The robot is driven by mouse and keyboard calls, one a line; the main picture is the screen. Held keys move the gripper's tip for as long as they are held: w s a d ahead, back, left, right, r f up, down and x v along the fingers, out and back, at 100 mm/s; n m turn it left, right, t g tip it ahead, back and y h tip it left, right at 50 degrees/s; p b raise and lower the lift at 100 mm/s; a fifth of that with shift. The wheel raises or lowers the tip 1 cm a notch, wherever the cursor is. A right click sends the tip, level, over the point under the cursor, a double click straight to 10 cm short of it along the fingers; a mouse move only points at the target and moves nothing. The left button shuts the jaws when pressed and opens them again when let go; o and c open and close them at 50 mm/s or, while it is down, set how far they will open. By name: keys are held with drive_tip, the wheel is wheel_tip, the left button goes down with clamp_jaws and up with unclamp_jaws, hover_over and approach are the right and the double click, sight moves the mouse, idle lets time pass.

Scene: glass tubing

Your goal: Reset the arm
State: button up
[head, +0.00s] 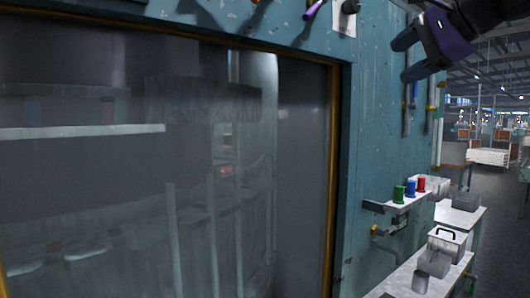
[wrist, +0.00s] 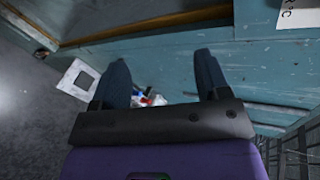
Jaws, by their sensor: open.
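My gripper (head: 404,58) is at the top right of the head view, raised high beside the teal wall. Its two dark fingers are apart with nothing between them, and its purple body is behind them. In the wrist view the gripper (wrist: 162,80) shows both fingers spread, with the teal wall and some small blurred items far beyond them. No tubing is in the jaws.
A large window (head: 140,170) with a brown frame fills the left. A small shelf (head: 412,199) holds green, blue and red cups. Below it is a white bench (head: 400,280) with metal containers. Open floor (head: 500,245) lies at the right.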

drive_tip(key=s+d+f+n+g+h, duration=0.1)
drive_tip(key=s+f+n+g+h, duration=0.1)
drive_tip(key=s+f+n, duration=0.2)
drive_tip(key=s+d+f+n+g+h, duration=0.1)
drive_tip(key=s+f+n, duration=0.4)
drive_tip(key=s+f, duration=0.5)
drive_tip(key=s+d+f+n+g+h, duration=0.1)
drive_tip(key=s+f+n, duration=0.4)
drive_tip(key=f, duration=1.2)
drive_tip(key=s+g+h, duration=0.1)
drive_tip(key=s+h, duration=0.1)
drive_tip(key=shift+g+h, duration=0.3)
drive_tip(key=shift+h, duration=0.1)
drive_tip(key=shift+f, duration=0.1)
